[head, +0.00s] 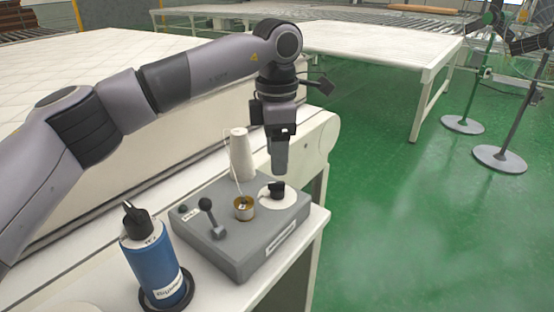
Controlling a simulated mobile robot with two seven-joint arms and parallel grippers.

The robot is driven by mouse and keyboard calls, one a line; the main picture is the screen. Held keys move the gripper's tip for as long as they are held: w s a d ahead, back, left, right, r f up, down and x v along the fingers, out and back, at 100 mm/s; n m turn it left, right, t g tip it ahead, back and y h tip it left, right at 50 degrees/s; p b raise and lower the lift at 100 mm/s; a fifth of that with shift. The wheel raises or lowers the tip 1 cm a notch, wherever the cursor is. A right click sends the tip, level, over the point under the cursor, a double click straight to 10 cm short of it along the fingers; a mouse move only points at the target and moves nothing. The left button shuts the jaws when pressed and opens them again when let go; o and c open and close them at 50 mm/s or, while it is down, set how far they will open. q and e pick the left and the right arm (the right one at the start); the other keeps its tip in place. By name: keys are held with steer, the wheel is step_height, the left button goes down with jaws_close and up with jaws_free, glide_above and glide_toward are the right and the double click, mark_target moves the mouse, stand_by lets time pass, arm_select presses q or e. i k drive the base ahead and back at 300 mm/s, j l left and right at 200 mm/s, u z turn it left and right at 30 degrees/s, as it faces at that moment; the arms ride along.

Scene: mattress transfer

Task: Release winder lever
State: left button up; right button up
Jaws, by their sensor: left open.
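The winder is a grey box (240,252) on a white side surface. A black ball-topped lever (208,213) stands at its left front. A brass-coloured bobbin (243,209) sits near the middle of the top, with a white thread running to it from a white thread cone (242,158) at the back. A black knob (277,189) sits on a white disc at the right. My left gripper (279,170) points down just above this knob, apart from the ball-topped lever. Its fingers overlap in this view, so the gap between them is hidden. My right gripper is not in view.
A blue bottle (155,268) with a black top stands in a dark ring left of the winder. A white quilted mattress (60,60) lies behind my left arm. A white table (370,45) stands at the back. Green floor is open at the right, near two fan stands (500,158).

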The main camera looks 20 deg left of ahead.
mark_target(205, 203)
steer(key=k+l, duration=0.2)
steer(key=k, duration=0.25)
steer(key=k+l, duration=0.2)
steer(key=k, duration=0.3)
